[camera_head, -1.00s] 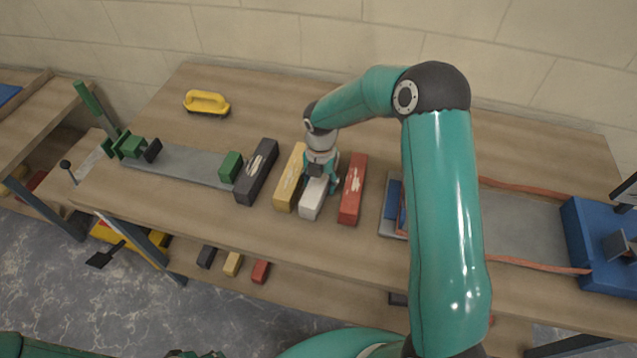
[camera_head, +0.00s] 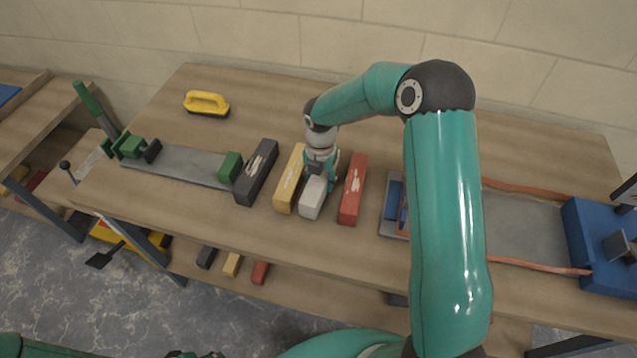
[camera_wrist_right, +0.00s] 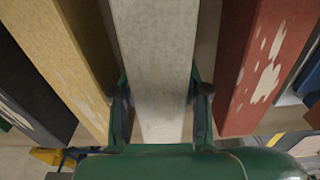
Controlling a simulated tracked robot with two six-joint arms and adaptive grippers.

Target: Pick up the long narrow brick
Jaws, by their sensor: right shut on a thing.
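The long narrow brick is pale grey-white (camera_head: 312,203) and lies on the workbench between a yellow brick (camera_head: 286,190) and a red brick (camera_head: 352,190). My right gripper (camera_head: 320,180) points down over it and is shut on its sides. In the right wrist view the pale brick (camera_wrist_right: 157,50) runs between the two green fingers (camera_wrist_right: 161,100). The brick appears to rest on the bench; I cannot see any gap below it. The gripper hides part of its far half. Only a sliver of my left gripper (camera_head: 192,355) shows at the bottom edge, its fingers hidden.
A black brick (camera_head: 257,172) lies left of the yellow one, by a green-jawed tool with a grey bed (camera_head: 185,164). A yellow-handled float (camera_head: 206,103) lies at the back left. A blue machine (camera_head: 598,240) is at the right. The gaps between bricks are narrow.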

